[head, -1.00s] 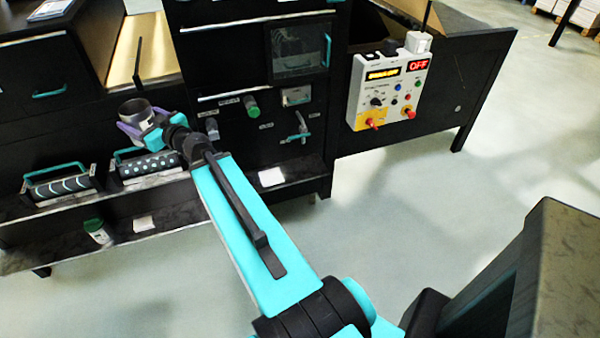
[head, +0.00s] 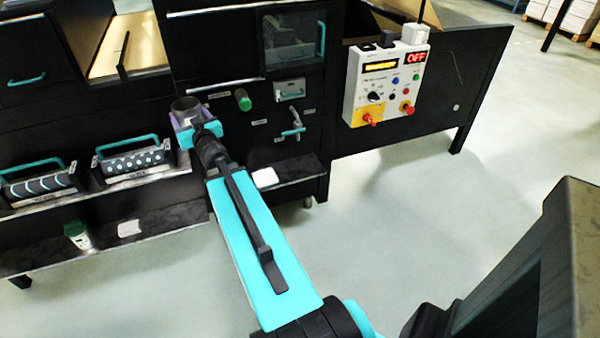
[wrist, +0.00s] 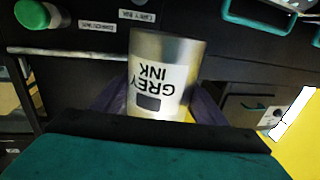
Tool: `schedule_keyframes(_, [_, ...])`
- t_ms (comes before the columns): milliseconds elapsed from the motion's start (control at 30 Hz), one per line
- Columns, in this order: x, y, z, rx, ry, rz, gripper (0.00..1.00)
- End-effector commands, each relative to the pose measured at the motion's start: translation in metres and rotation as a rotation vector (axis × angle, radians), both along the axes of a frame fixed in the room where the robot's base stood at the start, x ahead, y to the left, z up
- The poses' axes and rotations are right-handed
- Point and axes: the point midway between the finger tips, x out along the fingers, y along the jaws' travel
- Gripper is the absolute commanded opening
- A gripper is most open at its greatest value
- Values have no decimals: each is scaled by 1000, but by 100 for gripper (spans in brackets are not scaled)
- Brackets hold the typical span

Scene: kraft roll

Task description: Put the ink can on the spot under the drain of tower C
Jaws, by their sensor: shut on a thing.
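The ink can (head: 186,106), a metal cylinder with a white label reading GREY INK, is in my gripper (head: 194,132) in front of the dark machine. In the wrist view the can (wrist: 163,85) fills the middle, its label upside down, between purple finger pads. My gripper is shut around it. In the head view it is above the lower shelf and left of a green knob (head: 243,99). A metal tap (head: 293,126) is on the panel at right; a white spot (head: 265,177) lies on the shelf below and left of it. I cannot read the tower names.
Two patterned rollers with teal handles (head: 133,160) (head: 40,184) sit on the ledge at left. A green-lidded jar (head: 77,235) and another white patch (head: 130,228) are on the lower shelf (head: 170,222). A control box (head: 388,85) with an OFF display hangs at right. Floor at right is clear.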

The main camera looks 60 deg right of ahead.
Motion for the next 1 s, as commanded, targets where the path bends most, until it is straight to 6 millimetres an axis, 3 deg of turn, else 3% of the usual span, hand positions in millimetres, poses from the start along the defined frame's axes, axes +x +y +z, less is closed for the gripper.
schedule_keyframes(33, [-2, -5, -10, 3, -1, -12, 39])
schedule_keyframes(667, [-29, -65, -82, 1, -2, -142, 39])
schedule_keyframes(1000, [-51, -102, -133, 0, -1, -219, 39])
